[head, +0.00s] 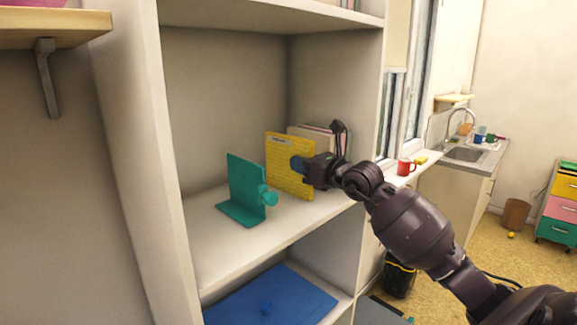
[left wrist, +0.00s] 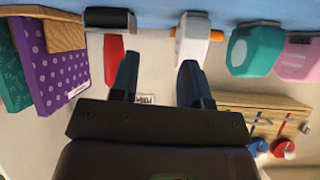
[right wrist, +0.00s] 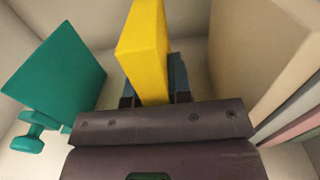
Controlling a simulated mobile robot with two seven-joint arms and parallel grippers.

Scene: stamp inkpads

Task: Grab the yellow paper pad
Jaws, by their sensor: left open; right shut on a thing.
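The yellow paper pad (head: 288,160) stands upright on the middle shelf in the head view, with a printed label near its top edge. My right gripper (head: 303,166) is at its right side and shut on it. In the right wrist view the yellow pad (right wrist: 150,50) sits between the fingers of my right gripper (right wrist: 154,88). Whether the pad's bottom touches the shelf is hard to tell. My left gripper (left wrist: 158,75) shows only in the left wrist view. It is open, with nothing between its fingers.
A teal bookend (head: 244,185) with a knob stands left of the pad. Books (head: 318,138) stand behind my right gripper. A blue panel with a knob (head: 285,297) lies on the lower shelf. A red mug (head: 404,168) is on the sill to the right.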

